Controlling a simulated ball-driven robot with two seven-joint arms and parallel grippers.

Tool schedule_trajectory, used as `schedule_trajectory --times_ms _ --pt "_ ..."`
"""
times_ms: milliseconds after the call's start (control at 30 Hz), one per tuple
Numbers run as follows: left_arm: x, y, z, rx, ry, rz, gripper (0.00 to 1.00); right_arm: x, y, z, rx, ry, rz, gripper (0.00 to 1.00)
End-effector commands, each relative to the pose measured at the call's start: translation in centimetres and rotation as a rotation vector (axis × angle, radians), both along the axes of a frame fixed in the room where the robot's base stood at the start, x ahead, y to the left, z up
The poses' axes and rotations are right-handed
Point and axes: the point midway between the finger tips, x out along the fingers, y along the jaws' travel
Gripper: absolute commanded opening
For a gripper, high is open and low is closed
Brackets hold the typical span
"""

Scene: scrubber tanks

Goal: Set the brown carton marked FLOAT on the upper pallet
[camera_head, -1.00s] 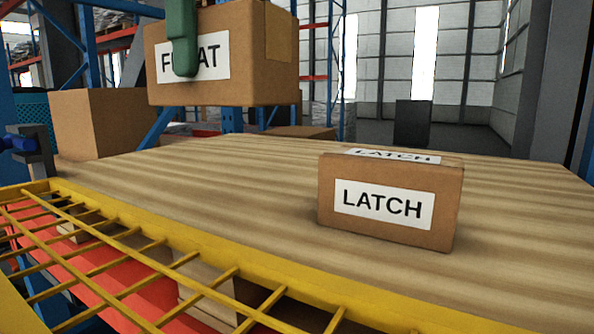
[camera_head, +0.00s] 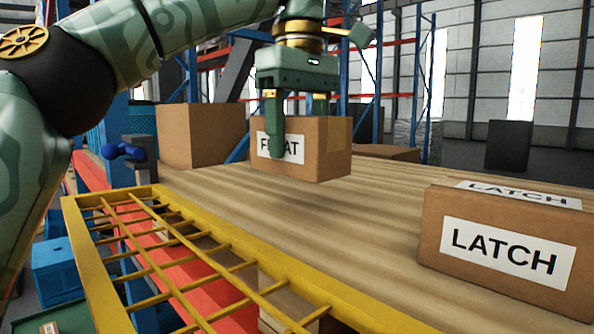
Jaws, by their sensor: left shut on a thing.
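The brown carton marked FLOAT (camera_head: 315,158) is in the middle of the head view, upright. My left gripper (camera_head: 297,122) is shut on it from above, one green finger covering part of the label. The carton appears to hang just above the wooden top (camera_head: 240,203); a small gap is hard to judge. I cannot tell for sure which surface is the upper pallet. My right gripper is not in view.
A brown carton marked LATCH (camera_head: 500,255) stands on the wooden top at right. A plain brown carton (camera_head: 200,135) is behind at left. A yellow grid (camera_head: 190,235) runs along the front edge over red parts. The wooden top between the FLOAT and LATCH cartons is clear.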

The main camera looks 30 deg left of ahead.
Motion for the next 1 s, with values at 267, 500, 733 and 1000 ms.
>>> schedule_trajectory --times_ms 267,500,733,1000 --pt "1.4 1.3 -2.3 -0.001 0.0 -0.001 0.26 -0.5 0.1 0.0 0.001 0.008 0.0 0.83" --pt "1.6 1.4 -5.5 -0.003 -0.001 -0.001 0.26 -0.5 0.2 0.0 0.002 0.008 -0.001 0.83" --pt "1.6 1.4 -5.5 -0.002 -0.003 0.0 0.26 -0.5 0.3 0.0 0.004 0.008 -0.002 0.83" --pt "1.5 1.3 -5.7 -0.001 -0.001 0.0 0.83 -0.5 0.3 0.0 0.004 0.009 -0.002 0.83"
